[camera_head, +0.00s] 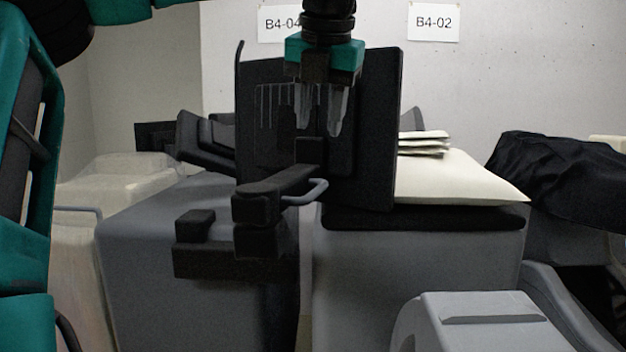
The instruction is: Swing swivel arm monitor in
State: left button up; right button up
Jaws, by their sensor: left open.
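The black monitor (378,130) stands upright in the middle, with its slotted back facing me. Its black swivel arm (270,200) comes forward below it, with a grey loop handle (316,193) on its right side. The swivel arm's base (215,262) is fixed at the front of a grey cart (160,260). My left gripper (321,128) hangs fingers down in front of the monitor's back, above the handle. Its jaws are open, with nothing seen between them. I cannot tell whether the fingers touch the monitor. My right gripper is out of view.
A cream cushion (465,180) and folded cloths (424,150) lie on a grey block right of the monitor. A black cover (565,165) drapes equipment at the right. A rounded grey housing (480,320) stands front right. A pale wall (520,80) closes the back.

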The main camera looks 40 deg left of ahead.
aim_at(313, 190)
pick_arm(q)
jog(key=b+x, duration=0.1)
jog(key=x, duration=1.1)
jog(key=shift+f, duration=0.2)
grip_shut()
jog(key=shift+a, duration=0.1)
